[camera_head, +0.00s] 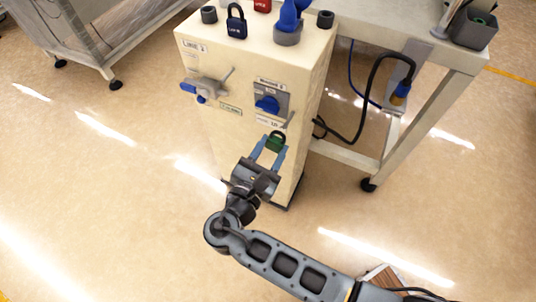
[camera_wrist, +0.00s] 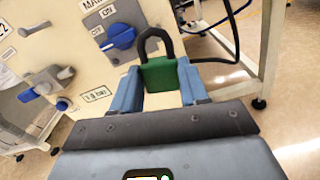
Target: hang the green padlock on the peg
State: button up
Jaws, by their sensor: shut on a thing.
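The green padlock (camera_head: 274,144) is held between the fingertips of my gripper (camera_head: 269,150), in front of the cream cabinet and below its blue rotary switch (camera_head: 267,104). In the wrist view the padlock (camera_wrist: 158,76) is upright, with its dark shackle up, between the blue fingers of my gripper (camera_wrist: 160,88). The shackle top overlaps the area beside the switch in that view; I cannot tell the gap. I cannot single out the peg for certain; a grey rod (camera_head: 228,76) sticks out at the valve on the cabinet's front.
A table (camera_head: 415,40) with hanging cables is at the right. A wheeled frame (camera_head: 95,55) is at the left.

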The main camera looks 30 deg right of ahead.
jog(key=shift+b+x, duration=0.75)
jog(key=shift+x, duration=1.3)
jog(key=shift+w+d+f+p, duration=0.25)
jog(key=shift+w+d+p, duration=0.05)
jog(key=shift+d, duration=0.1)
jog(key=shift+f, duration=0.1)
jog(key=o, duration=1.3)
jog(key=shift+c, duration=0.2)
jog(key=shift+p+v, duration=0.4)
jog(key=shift+v, duration=3.5)
